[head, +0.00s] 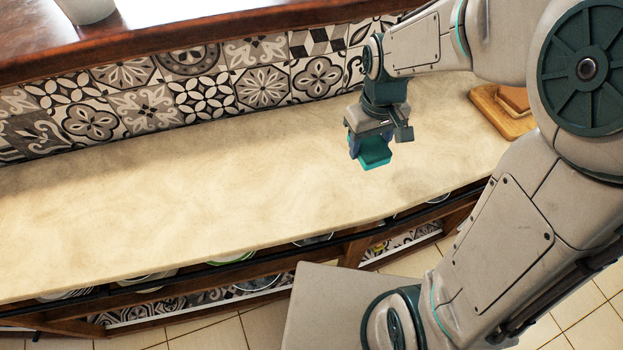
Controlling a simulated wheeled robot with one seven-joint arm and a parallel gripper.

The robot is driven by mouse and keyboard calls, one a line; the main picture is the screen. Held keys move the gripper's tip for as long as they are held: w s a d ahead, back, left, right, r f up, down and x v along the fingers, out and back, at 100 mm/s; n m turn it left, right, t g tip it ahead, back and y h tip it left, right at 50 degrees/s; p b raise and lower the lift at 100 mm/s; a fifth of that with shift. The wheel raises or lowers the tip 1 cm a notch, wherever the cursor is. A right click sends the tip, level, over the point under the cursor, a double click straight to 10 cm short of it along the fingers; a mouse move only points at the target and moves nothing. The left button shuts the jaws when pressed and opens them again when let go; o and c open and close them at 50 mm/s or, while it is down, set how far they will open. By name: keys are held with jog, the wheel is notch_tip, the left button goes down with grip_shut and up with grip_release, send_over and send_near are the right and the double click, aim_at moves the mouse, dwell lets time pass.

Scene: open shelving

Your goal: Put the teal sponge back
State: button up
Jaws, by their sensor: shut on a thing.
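The teal sponge (375,153) is a small bright block held at the end of my arm in the head view. My gripper (366,142) is shut on it and points down over the back right part of the pale stone counter (190,205). The sponge's lower part shows; its upper part is hidden between the fingers. The sponge appears to be above the counter, though the exact gap cannot be told from this view.
A wooden board (505,118) with a brown block lies at the counter's right end, partly behind my arm. Patterned tiles (190,90) back the counter, below a wooden ledge (200,32) with a white pot (86,8). Dishes sit on shelving beneath. The counter's left and middle are clear.

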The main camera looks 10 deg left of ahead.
jog(key=shift+s+a+f, duration=0.1)
jog(key=shift+s+a, duration=0.15)
jog(key=shift+a, duration=0.05)
jog(key=p, duration=0.2)
send_over(311, 181)
notch_tip(311, 181, down, 7)
jog(key=shift+r, duration=0.1)
jog(key=shift+d+f, duration=0.1)
jog(key=shift+f, duration=1.85)
jog(key=shift+f, duration=0.2)
jog(key=o, duration=0.9)
jog(key=shift+o, duration=0.2)
notch_tip(311, 181, up, 12)
jog(key=shift+r, duration=0.25)
